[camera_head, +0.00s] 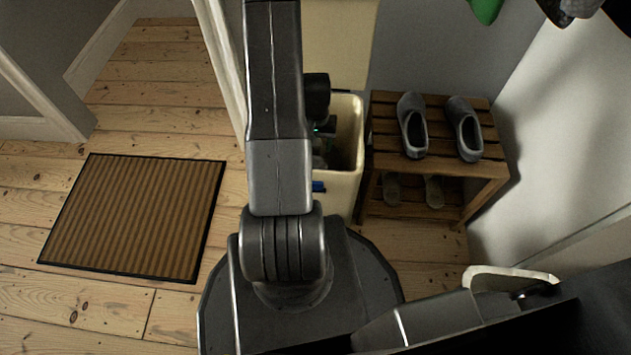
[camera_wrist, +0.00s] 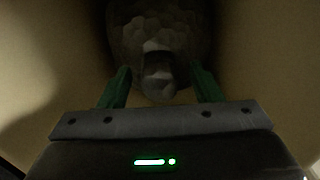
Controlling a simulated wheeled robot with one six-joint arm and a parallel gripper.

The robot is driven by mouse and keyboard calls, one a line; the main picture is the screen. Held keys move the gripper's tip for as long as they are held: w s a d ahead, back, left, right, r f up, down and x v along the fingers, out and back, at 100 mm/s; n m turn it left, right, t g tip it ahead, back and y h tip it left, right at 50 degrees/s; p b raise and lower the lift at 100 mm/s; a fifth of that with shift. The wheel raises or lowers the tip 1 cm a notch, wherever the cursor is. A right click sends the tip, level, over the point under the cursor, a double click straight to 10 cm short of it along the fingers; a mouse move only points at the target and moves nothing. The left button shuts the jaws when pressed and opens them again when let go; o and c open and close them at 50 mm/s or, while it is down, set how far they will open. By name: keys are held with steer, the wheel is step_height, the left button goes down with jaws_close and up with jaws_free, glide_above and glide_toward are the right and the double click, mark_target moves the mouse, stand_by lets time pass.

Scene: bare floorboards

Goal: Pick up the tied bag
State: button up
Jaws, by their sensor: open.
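The tied bag (camera_wrist: 160,30) is a dark grey, lumpy shape with a narrower knotted part toward my gripper in the wrist view. My gripper (camera_wrist: 161,80) is open, with one green finger on each side of the bag's near end. I cannot tell whether the fingers touch it. In the head view, my wrist reaches down into a tall cream bin (camera_head: 346,185). My arm and wrist cover much of the bin's opening, and I cannot make out the bag clearly there.
The bin's pale walls are close on both sides in the wrist view. A slatted wooden rack (camera_head: 385,150) with grey shoes (camera_head: 412,125) stands right of the bin. A brown ribbed doormat (camera_head: 135,215) lies left on open floorboards. A door frame edge is left of my arm.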

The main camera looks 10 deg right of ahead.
steer(key=shift+f, duration=0.85)
steer(key=shift+r, duration=0.1)
steer(key=shift+c, duration=0.2)
jaws_close()
stand_by(0.5)
